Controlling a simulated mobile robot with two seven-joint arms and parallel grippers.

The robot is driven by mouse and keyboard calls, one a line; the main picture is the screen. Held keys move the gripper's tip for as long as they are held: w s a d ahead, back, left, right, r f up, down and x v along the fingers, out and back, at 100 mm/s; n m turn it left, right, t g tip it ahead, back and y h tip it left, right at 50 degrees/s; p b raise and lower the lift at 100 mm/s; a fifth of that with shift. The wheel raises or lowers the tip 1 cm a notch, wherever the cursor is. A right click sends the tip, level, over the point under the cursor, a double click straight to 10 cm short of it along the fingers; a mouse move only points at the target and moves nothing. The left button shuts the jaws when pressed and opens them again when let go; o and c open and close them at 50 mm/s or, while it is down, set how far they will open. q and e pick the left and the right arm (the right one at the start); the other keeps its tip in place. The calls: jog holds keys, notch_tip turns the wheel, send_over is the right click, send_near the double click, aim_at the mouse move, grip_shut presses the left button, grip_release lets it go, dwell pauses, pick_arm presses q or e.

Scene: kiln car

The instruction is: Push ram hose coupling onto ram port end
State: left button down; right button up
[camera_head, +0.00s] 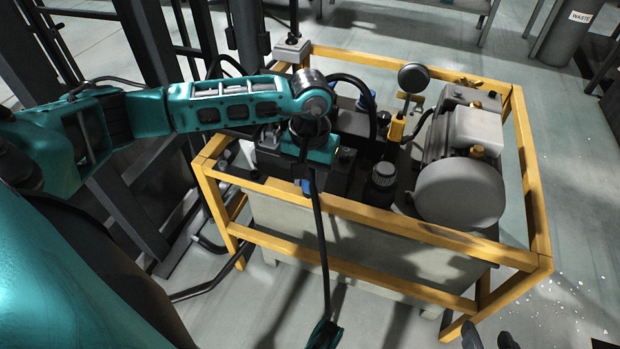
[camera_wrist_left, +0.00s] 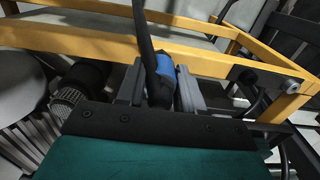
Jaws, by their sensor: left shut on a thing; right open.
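My left gripper (camera_head: 306,176) is shut on the hose coupling, whose blue part (camera_head: 306,187) shows below the jaws. In the left wrist view the blue coupling (camera_wrist_left: 166,72) sits between the two grey fingers (camera_wrist_left: 160,88). A black hose (camera_head: 321,240) runs from it down past the yellow frame. A dark fitting with a silver round end (camera_wrist_left: 291,84) lies at the frame's corner, apart from the coupling; it may be the ram port end, but I cannot tell for sure. My right gripper (camera_head: 490,337) shows only dark fingertips at the bottom edge, apart and empty.
A yellow frame (camera_head: 405,287) surrounds the power unit, with its rail close by my left gripper. Inside stand a grey motor (camera_head: 458,190), a black cap (camera_head: 384,174), a gauge (camera_head: 413,77) and a yellow-handled part (camera_head: 396,128).

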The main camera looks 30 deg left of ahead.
pick_arm(q)
jog(key=shift+r, duration=0.35)
jog(key=shift+r+p, duration=0.4)
jog(key=shift+r, duration=0.05)
jog(key=shift+r+p, duration=0.4)
jog(key=shift+r, duration=0.2)
jog(key=shift+r, duration=0.15)
jog(key=shift+r+p, duration=1.95)
jog(key=shift+r, duration=1.15)
